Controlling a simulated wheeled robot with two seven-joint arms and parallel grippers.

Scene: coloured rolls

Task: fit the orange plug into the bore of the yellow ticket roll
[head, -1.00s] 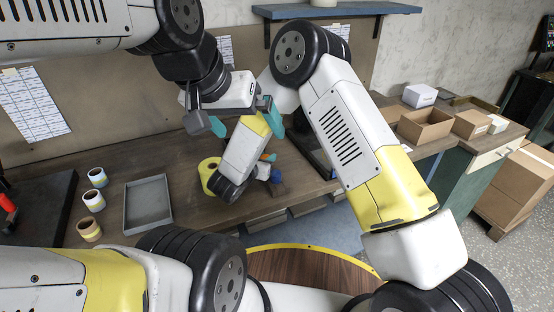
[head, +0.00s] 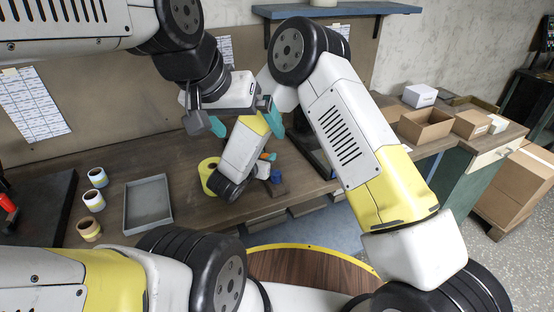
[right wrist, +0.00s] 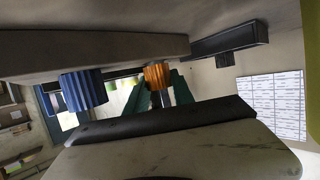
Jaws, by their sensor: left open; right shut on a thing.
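The yellow ticket roll (head: 208,177) stands on the bench, partly hidden behind my right wrist. In the head view a small part of the orange plug (head: 267,156) shows to the right of my right forearm; the yellow roll is on the other side. My left gripper (head: 245,122) is open and empty, its teal fingers spread above the bench and above my right wrist.
A blue ribbed plug (right wrist: 82,90) stands near the bench's front edge, close to my right gripper. Several small rolls (head: 94,200) and an empty grey tray (head: 148,203) lie at left. Cardboard boxes (head: 425,126) stand at right. A shelf (head: 350,9) hangs behind.

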